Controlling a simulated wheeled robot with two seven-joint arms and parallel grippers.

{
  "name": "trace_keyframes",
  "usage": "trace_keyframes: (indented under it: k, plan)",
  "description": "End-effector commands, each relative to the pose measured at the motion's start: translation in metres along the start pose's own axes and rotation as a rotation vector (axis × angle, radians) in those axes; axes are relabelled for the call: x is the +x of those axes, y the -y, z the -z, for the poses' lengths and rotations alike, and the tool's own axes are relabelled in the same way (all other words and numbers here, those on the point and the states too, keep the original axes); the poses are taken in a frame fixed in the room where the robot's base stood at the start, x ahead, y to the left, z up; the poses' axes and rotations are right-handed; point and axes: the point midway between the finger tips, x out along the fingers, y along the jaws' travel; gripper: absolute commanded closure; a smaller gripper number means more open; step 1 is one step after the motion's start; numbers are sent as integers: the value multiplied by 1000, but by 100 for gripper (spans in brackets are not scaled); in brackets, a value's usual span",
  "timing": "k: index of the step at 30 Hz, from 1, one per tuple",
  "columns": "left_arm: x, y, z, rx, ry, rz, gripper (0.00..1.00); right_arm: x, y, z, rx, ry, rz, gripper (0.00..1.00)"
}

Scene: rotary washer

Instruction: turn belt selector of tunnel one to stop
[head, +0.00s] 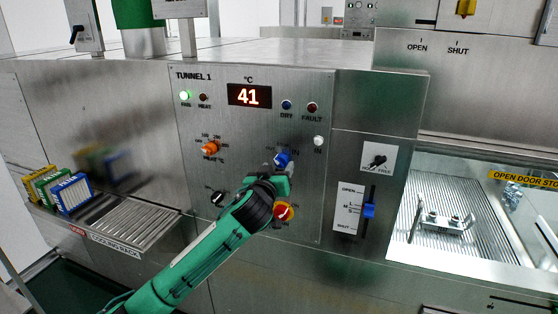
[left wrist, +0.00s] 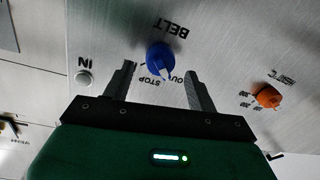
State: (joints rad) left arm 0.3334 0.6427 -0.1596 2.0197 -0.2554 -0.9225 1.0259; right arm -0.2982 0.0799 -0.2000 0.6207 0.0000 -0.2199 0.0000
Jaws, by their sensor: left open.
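The belt selector is a blue knob (head: 283,159) on the steel TUNNEL 1 panel (head: 240,135). In the left wrist view the blue knob (left wrist: 160,57) sits beside the upside-down word BELT, with STOP and OUT printed around it. Its pointer setting is hard to make out. My left gripper (head: 277,168) reaches up to the panel in front of the knob and partly covers the area below it. In the left wrist view my left gripper (left wrist: 160,74) is open, one finger on each side of the knob, with visible gaps. My right gripper is not in view.
An orange knob (head: 210,148) is up left on the panel, a black knob (head: 217,199) lower left, and a red-and-yellow switch (head: 284,212) just below my gripper. A blue slider (head: 369,210) is to the right. A cooling rack (head: 130,218) juts out at left.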

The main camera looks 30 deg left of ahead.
Motion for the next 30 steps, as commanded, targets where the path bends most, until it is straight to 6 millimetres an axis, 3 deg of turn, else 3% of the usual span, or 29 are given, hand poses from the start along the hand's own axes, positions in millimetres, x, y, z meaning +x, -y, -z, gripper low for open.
trace_keyframes:
  k: [6, 17, 24, 30]
  plan:
    - [22, 0, 1, 0, 1, 1, 42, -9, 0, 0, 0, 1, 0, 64]
    - [27, 0, -1, 1, 0, 0, 42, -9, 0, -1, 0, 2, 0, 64]
    - [27, 0, -1, 0, 1, 0, 85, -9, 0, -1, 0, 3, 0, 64]
    - [27, 0, -1, 8, 0, 0, 86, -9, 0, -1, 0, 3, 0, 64]
